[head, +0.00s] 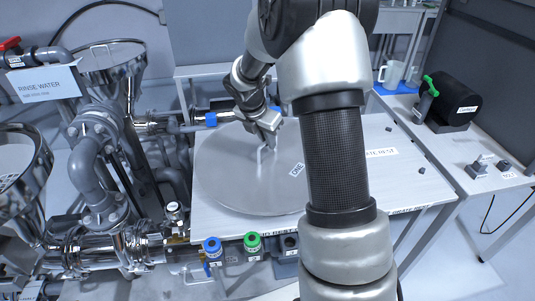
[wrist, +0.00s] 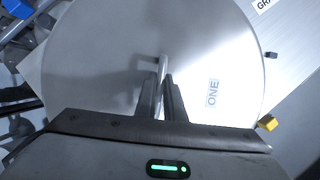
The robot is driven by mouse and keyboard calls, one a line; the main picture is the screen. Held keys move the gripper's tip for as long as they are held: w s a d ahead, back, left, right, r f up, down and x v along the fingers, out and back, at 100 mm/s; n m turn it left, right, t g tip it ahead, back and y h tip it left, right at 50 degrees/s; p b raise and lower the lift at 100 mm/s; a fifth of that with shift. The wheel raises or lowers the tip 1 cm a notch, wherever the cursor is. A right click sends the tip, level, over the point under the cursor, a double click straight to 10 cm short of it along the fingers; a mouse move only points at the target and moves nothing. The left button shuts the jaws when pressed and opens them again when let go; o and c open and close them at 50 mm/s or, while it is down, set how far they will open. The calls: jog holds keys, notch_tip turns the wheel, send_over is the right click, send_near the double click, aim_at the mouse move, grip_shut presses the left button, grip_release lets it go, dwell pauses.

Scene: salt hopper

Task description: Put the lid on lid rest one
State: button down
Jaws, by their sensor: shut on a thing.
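The lid is a large round grey metal disc (head: 240,185) with a label reading ONE, over the left part of a light worktop in the head view. In the wrist view the lid (wrist: 100,55) fills most of the picture. My gripper (head: 266,143) is above the lid's middle, shut on its upright handle; the fingers (wrist: 162,95) show on either side of the handle in the wrist view. The lid looks level. I cannot tell whether it touches the worktop. No separate marking for lid rest one is visible; the lid covers that area.
The worktop (head: 405,185) is bare to the right, with a partly hidden label and small dark pegs. Steel pipes and open hoppers (head: 112,58) stand at left. Blue and green knobs (head: 252,242) line the front edge. A black box (head: 452,100) and mugs (head: 392,73) are at right.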

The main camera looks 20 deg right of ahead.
aim_at(269, 154)
jog(key=shift+w+f+b, duration=0.1)
jog(key=shift+f+b, duration=0.45)
jog(key=shift+f, duration=1.65)
jog(key=c, duration=1.8)
grip_release()
jog(key=shift+f, duration=0.1)
jog(key=shift+c, duration=0.2)
